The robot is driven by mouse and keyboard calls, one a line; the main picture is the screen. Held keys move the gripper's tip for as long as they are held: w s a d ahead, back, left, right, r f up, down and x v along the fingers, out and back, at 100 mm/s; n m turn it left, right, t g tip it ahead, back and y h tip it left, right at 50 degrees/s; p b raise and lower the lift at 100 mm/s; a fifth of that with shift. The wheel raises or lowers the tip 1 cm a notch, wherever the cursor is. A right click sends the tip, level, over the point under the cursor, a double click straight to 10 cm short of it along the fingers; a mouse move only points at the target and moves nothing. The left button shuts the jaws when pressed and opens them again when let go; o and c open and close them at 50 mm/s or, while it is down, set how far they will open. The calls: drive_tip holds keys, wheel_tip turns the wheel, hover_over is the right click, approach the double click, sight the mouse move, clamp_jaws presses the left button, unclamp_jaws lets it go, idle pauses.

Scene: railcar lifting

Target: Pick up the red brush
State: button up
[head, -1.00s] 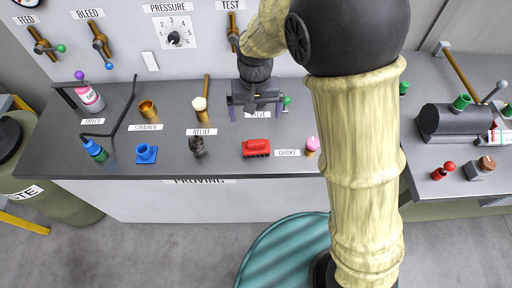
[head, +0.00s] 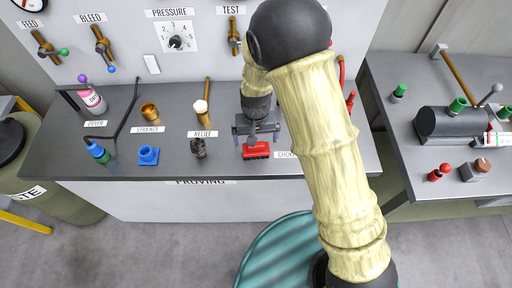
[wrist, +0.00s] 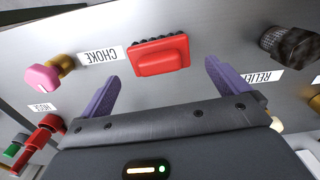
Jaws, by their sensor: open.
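The red brush (head: 256,151) lies on the grey bench near its front edge, beside the CHOKE label. In the wrist view the red brush (wrist: 160,55) shows its red block handle and dark bristles along one side. My gripper (head: 256,138) is over the bench just behind and above the brush. In the wrist view my gripper (wrist: 160,82) is open and empty, with its purple fingers apart and the brush lying ahead between their lines. The fingers do not appear to touch the brush.
A dark knobbed fitting (head: 198,148) stands left of the brush by the RELIEF label. A pink-topped brass piece (wrist: 47,75) stands beyond the CHOKE label (wrist: 100,55). A blue flanged piece (head: 148,155) is farther left. The bench front edge is close to the brush.

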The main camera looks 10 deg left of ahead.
sight(256, 148)
drive_tip(key=shift+f, duration=0.35)
drive_tip(key=shift+f+p, duration=1.1)
drive_tip(key=shift+f, duration=1.5)
drive_tip(key=c, duration=1)
